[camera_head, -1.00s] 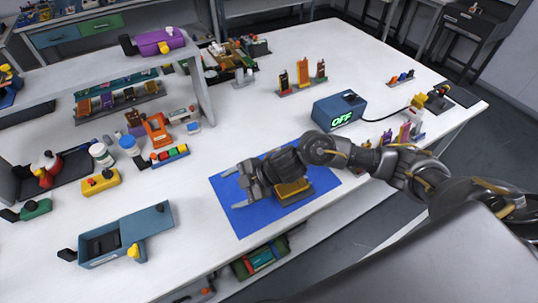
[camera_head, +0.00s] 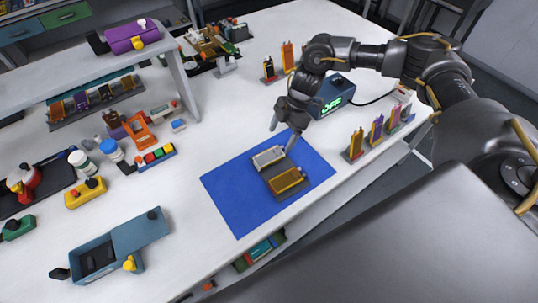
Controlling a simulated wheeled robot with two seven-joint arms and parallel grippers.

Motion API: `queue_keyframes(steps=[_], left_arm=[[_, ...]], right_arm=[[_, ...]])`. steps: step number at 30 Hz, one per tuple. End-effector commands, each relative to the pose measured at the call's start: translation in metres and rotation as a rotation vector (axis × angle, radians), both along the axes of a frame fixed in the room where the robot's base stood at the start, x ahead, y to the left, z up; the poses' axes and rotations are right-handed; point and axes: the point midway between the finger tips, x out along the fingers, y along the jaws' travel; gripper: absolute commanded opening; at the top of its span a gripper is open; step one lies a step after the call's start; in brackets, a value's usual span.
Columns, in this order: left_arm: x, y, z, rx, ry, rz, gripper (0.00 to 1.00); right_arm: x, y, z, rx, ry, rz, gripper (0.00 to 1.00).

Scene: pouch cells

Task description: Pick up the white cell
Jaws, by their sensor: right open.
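The white cell (camera_head: 268,157) lies flat in the far slot of a dark holder (camera_head: 273,175) on the blue mat (camera_head: 232,195). A yellow-gold cell (camera_head: 287,180) lies in the near slot of the same holder. My right gripper (camera_head: 281,139) points down with its two fingers apart, just behind and slightly right of the white cell. Nothing shows between the fingers. One fingertip is close to the white cell's right end; I cannot tell whether it touches. My left gripper is out of view.
The blue box with a green display (camera_head: 333,95) stands right behind my gripper. Racks of upright cells (camera_head: 376,132) stand along the right edge. A blue-grey open case (camera_head: 118,243) is at front left.

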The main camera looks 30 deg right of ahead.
Motion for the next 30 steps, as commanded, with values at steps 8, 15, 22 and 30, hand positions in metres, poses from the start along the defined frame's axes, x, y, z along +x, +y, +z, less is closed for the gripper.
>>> queue_keyframes(steps=[8,15,22,30], left_arm=[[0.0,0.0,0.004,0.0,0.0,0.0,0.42],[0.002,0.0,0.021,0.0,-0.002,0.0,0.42],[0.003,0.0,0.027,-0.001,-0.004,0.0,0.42],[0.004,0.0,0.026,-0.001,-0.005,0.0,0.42]], right_arm=[[-0.001,0.006,-0.017,0.0,-0.001,-0.003,0.75],[-0.003,0.018,-0.034,-0.001,0.002,-0.001,0.75],[-0.003,0.028,-0.06,0.0,-0.001,-0.004,0.75],[-0.003,0.029,-0.063,0.001,-0.002,-0.004,0.73]])
